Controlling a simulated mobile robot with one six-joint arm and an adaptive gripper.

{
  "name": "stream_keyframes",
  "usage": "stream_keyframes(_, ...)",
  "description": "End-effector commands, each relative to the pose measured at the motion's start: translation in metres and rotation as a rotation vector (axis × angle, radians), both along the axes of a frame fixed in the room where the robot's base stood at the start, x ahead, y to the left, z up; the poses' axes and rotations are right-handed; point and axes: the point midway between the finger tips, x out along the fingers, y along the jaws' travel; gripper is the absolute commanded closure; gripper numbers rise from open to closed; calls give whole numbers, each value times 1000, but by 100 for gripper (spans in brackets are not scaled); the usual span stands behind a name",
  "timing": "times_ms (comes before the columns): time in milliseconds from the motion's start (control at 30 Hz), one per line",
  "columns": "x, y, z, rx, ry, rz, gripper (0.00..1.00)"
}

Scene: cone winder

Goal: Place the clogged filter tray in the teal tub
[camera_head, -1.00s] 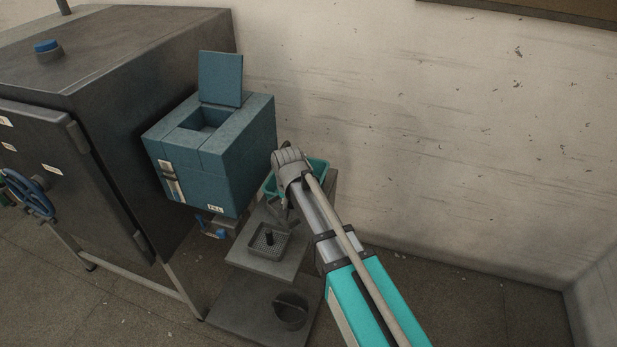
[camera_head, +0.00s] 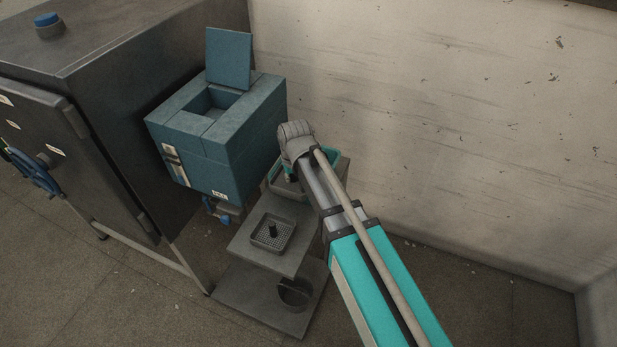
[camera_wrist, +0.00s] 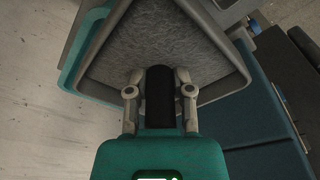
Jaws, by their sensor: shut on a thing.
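My gripper (camera_wrist: 160,88) is shut on the black knob of the clogged filter tray (camera_wrist: 150,38), whose inside is matted with grey lint. In the head view my gripper (camera_head: 290,174) is partly hidden by my arm, and the grey tray (camera_head: 285,191) shows below it. The teal tub (camera_head: 342,164) is at the back of the stand, largely covered by the arm and tray. In the wrist view the tub's teal edge (camera_wrist: 72,62) shows beside and beneath the tray. The tray is over or within the tub; I cannot tell whether it touches the bottom.
A second tray (camera_head: 272,233) with clean mesh and a black knob sits on the stand's upper shelf (camera_head: 290,262). A dark bucket (camera_head: 294,293) is on the lower shelf. The blue box (camera_head: 225,140) with its lid up stands close left. The wall (camera_head: 450,130) is behind.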

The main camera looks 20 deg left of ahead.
Motion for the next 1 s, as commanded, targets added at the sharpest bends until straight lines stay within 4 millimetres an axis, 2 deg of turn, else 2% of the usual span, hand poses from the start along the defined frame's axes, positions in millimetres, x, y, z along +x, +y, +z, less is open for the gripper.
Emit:
stream_keyframes(167,5,-3,-1,0,0,-7,100)
stream_keyframes(333,18,-1,-8,0,0,-9,100)
stream_keyframes(800,97,7,-44,1,1,-12,100)
stream_keyframes(1000,112,8,-65,0,0,-11,100)
